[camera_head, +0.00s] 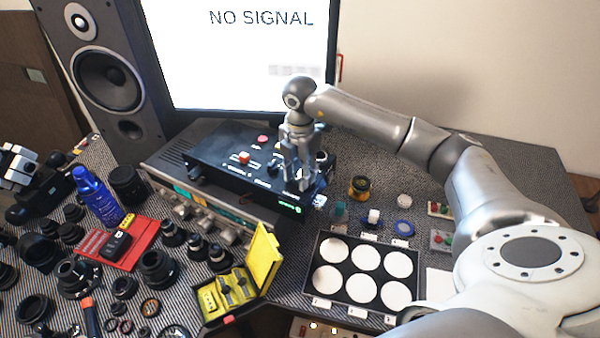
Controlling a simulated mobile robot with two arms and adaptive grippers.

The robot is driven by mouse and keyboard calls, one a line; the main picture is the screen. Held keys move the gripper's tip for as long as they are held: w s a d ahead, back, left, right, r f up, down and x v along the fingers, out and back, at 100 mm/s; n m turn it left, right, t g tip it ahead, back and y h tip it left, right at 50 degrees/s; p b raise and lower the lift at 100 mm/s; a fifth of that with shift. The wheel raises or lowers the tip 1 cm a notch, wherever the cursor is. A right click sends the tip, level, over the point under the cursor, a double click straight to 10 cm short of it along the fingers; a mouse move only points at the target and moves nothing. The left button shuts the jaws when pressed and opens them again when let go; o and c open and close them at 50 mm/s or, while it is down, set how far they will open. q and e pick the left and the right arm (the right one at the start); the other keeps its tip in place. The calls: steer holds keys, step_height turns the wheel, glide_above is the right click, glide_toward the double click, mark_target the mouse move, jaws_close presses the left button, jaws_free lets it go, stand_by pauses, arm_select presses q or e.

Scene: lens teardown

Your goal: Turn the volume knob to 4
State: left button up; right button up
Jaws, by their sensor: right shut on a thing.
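A black control box (222,152) with several knobs and a red button sits on top of a grey rack unit (175,165) in the middle of the desk. My right gripper (302,178) reaches down over the right part of the box and is shut on a knob there. The gripper's fingers hide that knob and its scale, so I cannot read its setting or be sure it is the volume knob.
A monitor (245,60) reading NO SIGNAL and a speaker (105,75) stand behind. Lens parts, a blue bottle (98,198), a yellow case (262,258) and a black tray (326,288) of white discs crowd the front. Right of the box lie small caps.

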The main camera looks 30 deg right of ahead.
steer(key=shift+r, duration=0.1)
stand_by(0.3)
steer(key=o, duration=1)
steer(key=shift+o, duration=0.2)
step_height(320, 180, up, 12)
stand_by(0.4)
